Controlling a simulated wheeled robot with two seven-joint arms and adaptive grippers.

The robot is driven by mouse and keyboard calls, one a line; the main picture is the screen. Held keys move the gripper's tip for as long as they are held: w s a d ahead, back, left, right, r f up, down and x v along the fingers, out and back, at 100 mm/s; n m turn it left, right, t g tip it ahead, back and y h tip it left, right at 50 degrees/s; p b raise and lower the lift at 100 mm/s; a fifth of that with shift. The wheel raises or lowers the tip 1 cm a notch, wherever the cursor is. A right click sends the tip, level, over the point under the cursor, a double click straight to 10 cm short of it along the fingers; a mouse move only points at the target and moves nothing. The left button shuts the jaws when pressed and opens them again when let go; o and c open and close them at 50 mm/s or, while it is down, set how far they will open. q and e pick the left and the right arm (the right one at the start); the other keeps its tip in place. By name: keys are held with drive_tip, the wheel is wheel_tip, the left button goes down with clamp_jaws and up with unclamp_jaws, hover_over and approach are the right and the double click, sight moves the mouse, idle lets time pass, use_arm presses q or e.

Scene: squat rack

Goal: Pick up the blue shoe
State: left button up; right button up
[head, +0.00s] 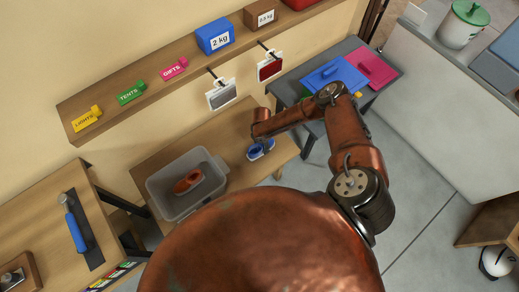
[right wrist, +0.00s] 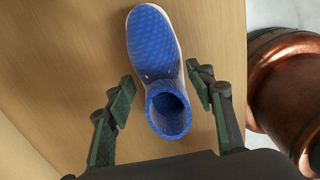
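The blue shoe (head: 261,149) with a pale sole lies on the wooden bench (head: 236,118) in the head view, just below the end of my right arm. In the right wrist view the shoe (right wrist: 155,62) lies with its toe away from the camera and its ankle opening nearest. My right gripper (right wrist: 160,95) is open, with one finger to each side of the shoe's ankle part and visible gaps between. In the head view my right gripper is mostly hidden behind its own wrist. My left gripper does not show.
A grey bin (head: 158,197) holding a red-brown shoe (head: 187,181) stands left of the blue shoe. A wall shelf (head: 152,75) runs above, with hanging tags (head: 221,94) below it. A grey table (head: 290,90) with blue and pink folders stands to the right.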

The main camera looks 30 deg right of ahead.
drive_tip(key=c, duration=1)
drive_tip(key=shift+o, duration=0.2)
